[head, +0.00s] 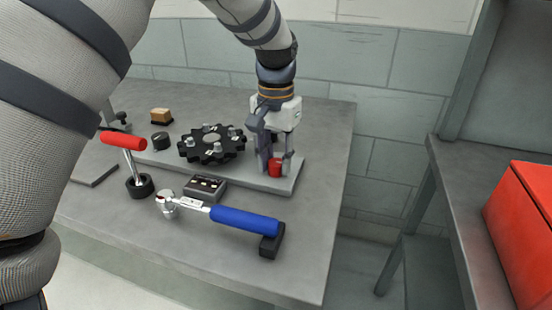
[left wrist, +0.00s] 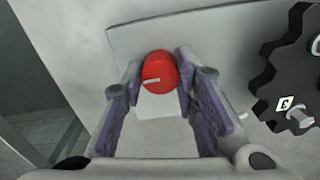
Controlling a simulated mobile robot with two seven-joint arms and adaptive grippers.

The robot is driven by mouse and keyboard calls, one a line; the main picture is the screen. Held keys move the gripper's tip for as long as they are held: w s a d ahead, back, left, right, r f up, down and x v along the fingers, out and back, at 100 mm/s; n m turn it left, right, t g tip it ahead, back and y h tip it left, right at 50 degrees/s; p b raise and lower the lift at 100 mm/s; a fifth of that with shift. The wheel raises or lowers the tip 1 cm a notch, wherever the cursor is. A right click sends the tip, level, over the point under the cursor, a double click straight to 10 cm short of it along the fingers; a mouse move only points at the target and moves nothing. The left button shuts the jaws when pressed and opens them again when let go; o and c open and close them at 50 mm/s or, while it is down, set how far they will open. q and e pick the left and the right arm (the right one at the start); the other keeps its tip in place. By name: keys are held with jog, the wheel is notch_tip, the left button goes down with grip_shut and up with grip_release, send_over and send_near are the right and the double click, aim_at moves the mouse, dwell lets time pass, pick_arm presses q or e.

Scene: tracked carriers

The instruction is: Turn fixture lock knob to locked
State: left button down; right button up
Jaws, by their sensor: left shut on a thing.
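The fixture lock knob (head: 275,168) is a red round knob at the right end of a grey fixture plate (head: 285,184). My left gripper (head: 274,160) points down over it, with its fingers on either side of the knob. In the left wrist view the red knob (left wrist: 159,70) sits between the two purple-grey fingertips (left wrist: 160,72), which are closed on it. A white pointer line on its face lies almost level in that view. A pale label patch lies just below the knob there; any marks on it are unreadable. My right gripper is out of view.
A black toothed wheel (head: 212,145) sits on the plate left of my gripper. A torque wrench with a blue handle (head: 245,221), a small dark box (head: 205,188) and a red-handled tool (head: 123,141) stand nearer the front. A red crate (head: 522,225) is at right.

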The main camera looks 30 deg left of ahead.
aim_at(276, 162)
pick_arm(q)
jog(key=c, duration=1.2)
grip_release()
jog(key=shift+c, duration=0.2)
notch_tip(276, 162, up, 12)
jog(key=shift+f, duration=0.1)
